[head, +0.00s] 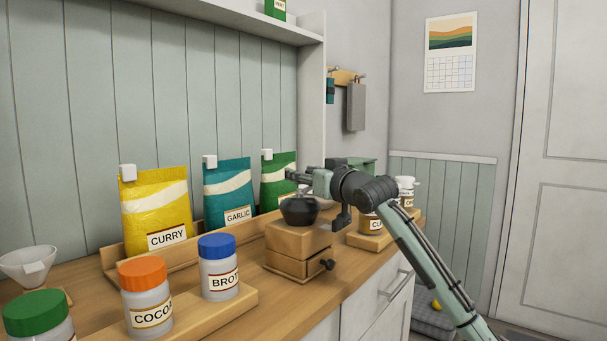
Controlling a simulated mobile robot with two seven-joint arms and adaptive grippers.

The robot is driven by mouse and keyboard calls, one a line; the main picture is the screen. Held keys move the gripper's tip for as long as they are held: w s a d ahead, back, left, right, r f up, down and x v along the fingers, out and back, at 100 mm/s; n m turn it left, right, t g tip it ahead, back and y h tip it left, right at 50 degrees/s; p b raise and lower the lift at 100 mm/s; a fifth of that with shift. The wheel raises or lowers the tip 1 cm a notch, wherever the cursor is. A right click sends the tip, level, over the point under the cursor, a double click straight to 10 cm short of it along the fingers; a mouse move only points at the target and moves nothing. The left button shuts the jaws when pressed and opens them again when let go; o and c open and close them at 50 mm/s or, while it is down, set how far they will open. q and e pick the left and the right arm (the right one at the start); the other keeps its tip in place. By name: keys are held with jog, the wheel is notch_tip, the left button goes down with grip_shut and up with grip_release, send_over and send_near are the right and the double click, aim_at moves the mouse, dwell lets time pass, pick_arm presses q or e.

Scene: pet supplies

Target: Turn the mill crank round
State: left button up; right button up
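The mill (300,250) is a small wooden box with a drawer and a dark knob, topped by a dark rounded bowl (298,212). It stands on the counter in the middle of the head view. My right gripper (296,177) is just above the bowl, its arm coming in from the lower right. The fingers are small and partly overlap, so I cannot tell whether they are open or shut on something. The crank is not clearly visible; the gripper covers the space above the bowl. My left gripper is not in view.
Curry (155,212), garlic (228,193) and green (277,180) bags stand behind on a wooden rack. Jars with orange (142,274), blue (217,246) and green (38,313) lids are in front left. More jars stand right of the mill. Wooden counter (345,275) is bare beside the mill.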

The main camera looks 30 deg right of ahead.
jog(key=shift+s, duration=0.1)
jog(key=s, duration=1.2)
jog(key=shift+a, duration=0.15)
jog(key=shift+w, duration=0.1)
